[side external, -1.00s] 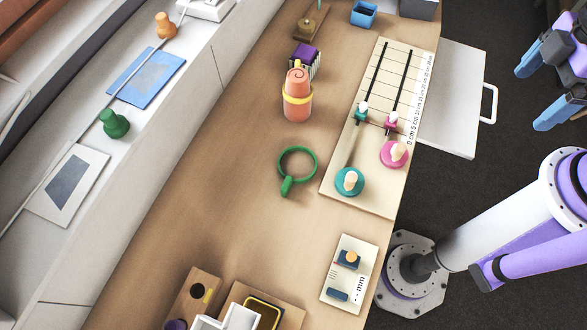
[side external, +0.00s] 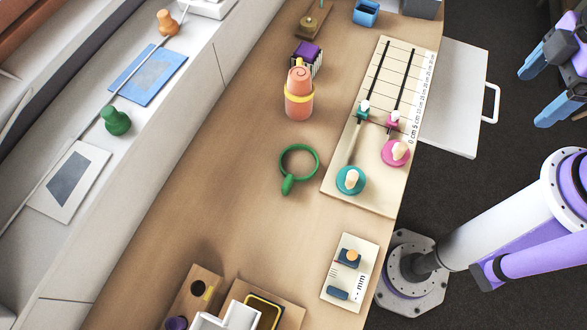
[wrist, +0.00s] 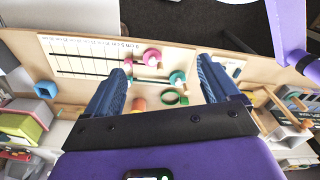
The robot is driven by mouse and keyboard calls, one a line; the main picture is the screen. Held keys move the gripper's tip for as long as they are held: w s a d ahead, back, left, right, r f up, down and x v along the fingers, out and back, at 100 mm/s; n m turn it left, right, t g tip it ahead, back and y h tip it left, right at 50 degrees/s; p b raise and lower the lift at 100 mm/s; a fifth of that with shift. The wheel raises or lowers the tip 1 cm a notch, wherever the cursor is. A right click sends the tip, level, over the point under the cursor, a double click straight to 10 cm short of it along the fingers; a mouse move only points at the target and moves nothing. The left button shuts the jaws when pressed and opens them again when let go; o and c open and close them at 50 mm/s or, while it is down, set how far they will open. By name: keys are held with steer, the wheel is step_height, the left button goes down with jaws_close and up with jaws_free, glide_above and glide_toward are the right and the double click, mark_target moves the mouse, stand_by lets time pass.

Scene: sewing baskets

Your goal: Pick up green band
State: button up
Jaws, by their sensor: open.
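The green band (side external: 285,149) is a ring with a short thick tab, lying flat on the wooden table left of the slider board. It also shows in the wrist view as a small green ring (wrist: 172,98), between my fingers in the picture but far below them. My gripper (wrist: 165,78) is open and empty, its two blue fingers wide apart. In the side view my gripper (side external: 545,87) is at the upper right, beyond the table's right edge and well away from the band.
An orange cylinder with a yellow ring (side external: 299,105) stands behind the band. The slider board (side external: 334,184) with teal and pink knobs is to its right. A small gauge board (side external: 344,285) and wooden trays lie nearer the front. Bare table surrounds the band's left and front.

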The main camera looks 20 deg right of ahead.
steer(key=c, duration=0.6)
steer(key=w+a+f+m+g+y, duration=0.1)
steer(key=w+a+f+m+g, duration=0.25)
steer(key=a, duration=0.35)
steer(key=w+a+f+m+g, duration=0.2)
steer(key=w+a+m, duration=0.15)
steer(key=a, duration=0.35)
steer(key=w+a+f+m+g+y, duration=0.1)
steer(key=w+a+f+m+g, duration=0.1)
steer(key=a+f+m+g, duration=0.3)
steer(key=w+a+f+m+y, duration=0.4)
steer(key=a+f+m, duration=0.1)
steer(key=a+f, duration=0.15)
steer(key=w+a+f+m+y, duration=0.3)
steer(key=w+a+f+m, duration=0.15)
steer(key=a, duration=0.25)
glide_toward(284, 193)
steer(key=shift+s+a+r+t, duration=0.25)
steer(key=shift+s+t, duration=0.1)
steer(key=shift+s, duration=0.2)
steer(key=shift+f+x, duration=0.2)
steer(key=shift+x, duration=3.6)
